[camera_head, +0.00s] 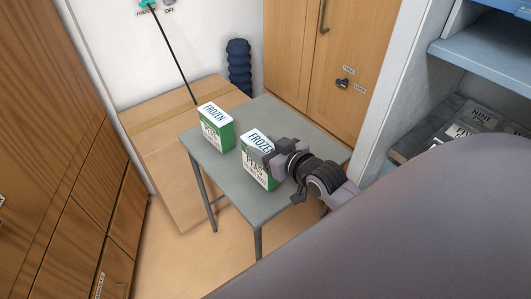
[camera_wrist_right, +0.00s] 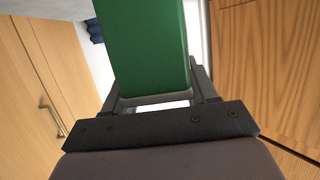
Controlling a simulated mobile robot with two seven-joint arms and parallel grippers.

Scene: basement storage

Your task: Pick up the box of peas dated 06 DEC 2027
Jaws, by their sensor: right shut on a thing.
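Two white and green boxes of frozen peas stand upright on a small grey table (camera_head: 235,187). The left box (camera_head: 215,128) stands alone near the table's left edge. The right box (camera_head: 256,172) is nearer the table's front. My right gripper (camera_head: 276,160) is shut on this right box from its right side. In the right wrist view the box's green side (camera_wrist_right: 148,45) fills the space between the fingers. Dates on the boxes are too small to read. I cannot tell whether the held box touches the table. My left gripper is not in view.
A large cardboard box (camera_head: 165,165) stands behind and left of the table. A dark blue ridged roll (camera_head: 239,66) leans at the wall. Wooden cabinets (camera_head: 335,60) stand behind, and a shelf unit (camera_head: 480,65) is at right. Bare table lies between the boxes.

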